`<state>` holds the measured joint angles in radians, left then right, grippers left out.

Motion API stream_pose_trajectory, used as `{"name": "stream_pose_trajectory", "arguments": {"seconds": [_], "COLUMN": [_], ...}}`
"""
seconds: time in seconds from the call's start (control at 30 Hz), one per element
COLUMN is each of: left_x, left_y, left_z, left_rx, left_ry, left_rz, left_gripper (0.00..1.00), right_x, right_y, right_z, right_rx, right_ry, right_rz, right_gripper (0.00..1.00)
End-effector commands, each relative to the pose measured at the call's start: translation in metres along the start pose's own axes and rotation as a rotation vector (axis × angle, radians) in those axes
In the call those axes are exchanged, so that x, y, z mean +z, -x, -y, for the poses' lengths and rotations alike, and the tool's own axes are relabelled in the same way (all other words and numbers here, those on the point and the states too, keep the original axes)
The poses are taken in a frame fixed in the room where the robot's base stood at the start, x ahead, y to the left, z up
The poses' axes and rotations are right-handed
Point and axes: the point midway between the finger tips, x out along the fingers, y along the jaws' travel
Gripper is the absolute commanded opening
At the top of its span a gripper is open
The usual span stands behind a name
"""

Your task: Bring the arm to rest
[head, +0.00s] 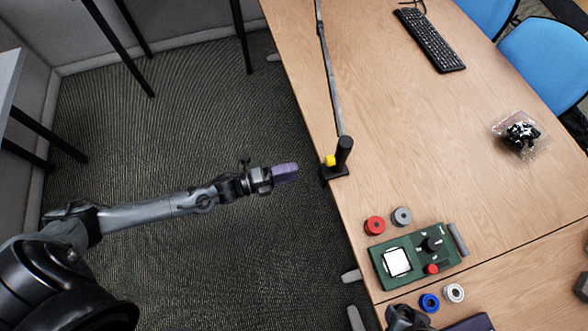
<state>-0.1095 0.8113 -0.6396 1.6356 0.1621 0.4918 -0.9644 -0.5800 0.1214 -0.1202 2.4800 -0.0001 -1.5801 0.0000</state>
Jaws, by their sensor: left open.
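My left arm reaches in from the left over the carpet. Its gripper (285,172), with purple fingers, is open and empty, pointing right towards the table edge. It is apart from the table and touches nothing. At the bottom edge, a black part and a dark purple-grey shape (470,323) are cut off by the frame. They look like my right wrist and gripper, but the jaws cannot be made out.
The wooden table (400,130) holds a black stand (343,155) near its left edge, a green device (418,262), red (375,226), grey (402,217), blue (429,302) and white rings (454,292), a clear bag (520,134) and a keyboard (430,40). Carpet around my left gripper is clear.

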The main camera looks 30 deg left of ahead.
Motion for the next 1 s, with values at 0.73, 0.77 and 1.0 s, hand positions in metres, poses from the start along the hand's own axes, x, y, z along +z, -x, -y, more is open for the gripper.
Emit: {"name": "stream_pose_trajectory", "arguments": {"seconds": [0.73, 0.77, 1.0], "left_x": [-0.067, -0.074, -0.084], "left_y": [-0.003, -0.006, -0.023], "left_z": [-0.003, 0.003, 0.040], "left_rx": [-0.075, -0.089, -0.006], "left_ry": [0.191, 0.220, 0.598], "left_rz": [0.057, 0.076, 0.348], "left_gripper": [0.60, 0.60, 0.60], "right_x": [0.000, 0.000, -0.001], "right_y": [0.000, 0.000, 0.000], "right_z": [0.001, 0.001, 0.002], "right_rx": [-0.003, -0.003, -0.005], "right_ry": [-0.004, -0.005, -0.007], "right_rz": [-0.001, -0.001, -0.001], "right_gripper": [0.53, 0.53, 0.53]}}
